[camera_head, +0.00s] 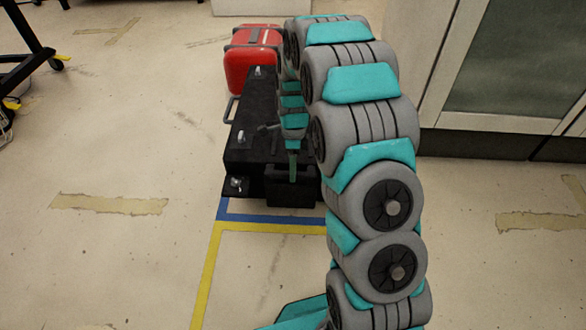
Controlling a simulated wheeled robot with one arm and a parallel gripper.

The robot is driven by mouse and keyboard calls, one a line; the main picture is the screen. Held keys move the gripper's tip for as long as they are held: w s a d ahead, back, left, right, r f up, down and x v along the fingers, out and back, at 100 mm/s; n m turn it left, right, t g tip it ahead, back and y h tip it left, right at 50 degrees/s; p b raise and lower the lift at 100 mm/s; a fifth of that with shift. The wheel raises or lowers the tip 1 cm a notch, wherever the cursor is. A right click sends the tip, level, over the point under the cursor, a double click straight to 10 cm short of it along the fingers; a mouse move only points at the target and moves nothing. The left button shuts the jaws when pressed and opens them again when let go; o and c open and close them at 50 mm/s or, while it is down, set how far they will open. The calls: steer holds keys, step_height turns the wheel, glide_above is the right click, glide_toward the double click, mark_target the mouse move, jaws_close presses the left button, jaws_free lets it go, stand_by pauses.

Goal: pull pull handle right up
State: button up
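A long black case (252,140) stands on the floor near the centre, with small metal fittings on its top. A grey bar handle (231,109) sticks out from its left side. The right side of the case is hidden behind my grey and teal arm, so a handle there does not show. The arm arches forward and comes down over the case. My gripper (292,170) is at the front right part of the case, small and dark against it. I cannot tell whether it touches the case or whether its fingers are open.
A red case (252,58) stands just behind the black one. Blue tape (260,217) and yellow tape (207,275) mark the floor in front. A glass-fronted cabinet (440,95) stands at the right. A wheeled stand (38,50) is at the far left. The left floor is mostly clear.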

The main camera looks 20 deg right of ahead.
jaws_close()
stand_by(1.1)
